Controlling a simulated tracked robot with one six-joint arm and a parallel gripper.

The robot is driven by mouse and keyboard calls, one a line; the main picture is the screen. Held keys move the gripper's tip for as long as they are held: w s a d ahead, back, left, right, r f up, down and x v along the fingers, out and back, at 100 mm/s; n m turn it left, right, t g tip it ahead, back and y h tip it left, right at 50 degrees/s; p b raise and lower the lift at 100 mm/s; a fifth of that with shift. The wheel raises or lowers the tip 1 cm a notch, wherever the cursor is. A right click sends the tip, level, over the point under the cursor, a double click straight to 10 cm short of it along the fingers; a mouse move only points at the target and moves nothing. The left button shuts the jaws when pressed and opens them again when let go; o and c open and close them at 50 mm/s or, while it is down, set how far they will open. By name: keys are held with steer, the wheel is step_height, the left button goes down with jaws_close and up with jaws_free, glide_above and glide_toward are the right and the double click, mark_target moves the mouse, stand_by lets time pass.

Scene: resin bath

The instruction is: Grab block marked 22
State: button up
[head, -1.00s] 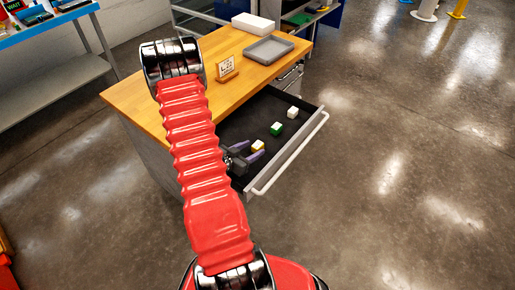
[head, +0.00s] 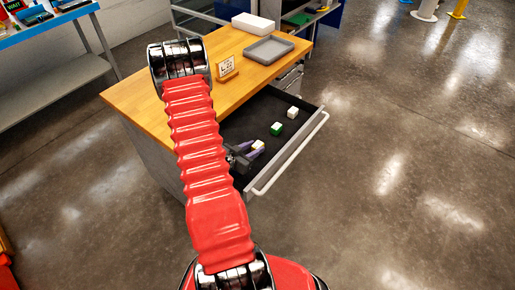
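Three small blocks sit in the open drawer (head: 233,131). A white block (head: 292,112) is at its far end, and a green block with a white top (head: 277,128) is in the middle. A pale block (head: 258,144), white to yellowish, is nearest my gripper. No marking is legible, so I cannot tell which is 22. The arm hides part of the drawer.
The wooden bench top (head: 228,45) holds a small sign (head: 227,68), a grey tray (head: 269,49) and a white box (head: 253,23). The drawer's pale handle rail (head: 290,153) is close to my gripper. The floor to the right is clear.

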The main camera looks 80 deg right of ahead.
steer(key=c, duration=0.7)
steer(key=shift+o, duration=0.2)
step_height(320, 180, up, 10)
stand_by(0.5)
stand_by(0.5)
